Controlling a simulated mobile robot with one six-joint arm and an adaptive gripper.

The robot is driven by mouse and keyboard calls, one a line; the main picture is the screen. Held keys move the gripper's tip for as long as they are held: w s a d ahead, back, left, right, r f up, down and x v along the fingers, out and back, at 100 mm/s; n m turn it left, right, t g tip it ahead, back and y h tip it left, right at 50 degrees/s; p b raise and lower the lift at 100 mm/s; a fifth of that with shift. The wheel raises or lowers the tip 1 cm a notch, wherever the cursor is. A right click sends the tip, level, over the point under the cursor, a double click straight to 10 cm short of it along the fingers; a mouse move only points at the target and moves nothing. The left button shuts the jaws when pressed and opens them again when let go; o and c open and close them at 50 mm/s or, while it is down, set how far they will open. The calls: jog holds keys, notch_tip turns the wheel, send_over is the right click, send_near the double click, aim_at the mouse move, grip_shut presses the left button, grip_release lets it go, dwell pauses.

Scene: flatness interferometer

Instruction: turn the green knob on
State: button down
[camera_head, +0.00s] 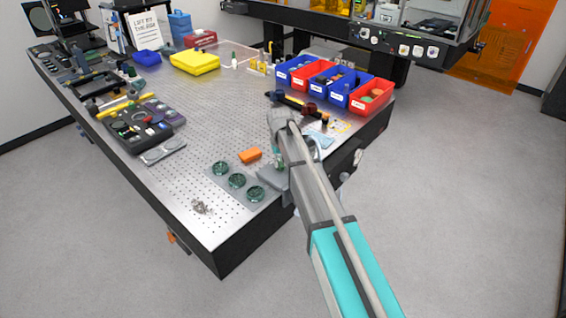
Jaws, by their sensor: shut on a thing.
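My arm reaches in from the lower right, and its wrist bends down over the right front part of the perforated metal table (200,130). My gripper (280,155) is mostly hidden behind my own forearm. A small green part, which looks like the green knob (279,164), shows just at the left edge of my arm, above a grey block (271,178). My gripper is shut on it. The fingertips and the knob's turn position cannot be made out.
An orange block (250,155) and a grey plate with three dark green discs (237,181) lie left of my gripper. Blue and red bins (372,96) stand behind it. A dark instrument case (138,128) is at the left. The floor at right is clear.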

jog(key=n, duration=0.6)
jog(key=shift+s, duration=0.2)
jog(key=shift+n, duration=0.3)
jog(key=c, duration=0.6)
grip_release()
jog(key=shift+w, duration=0.1)
jog(key=shift+r, duration=0.1)
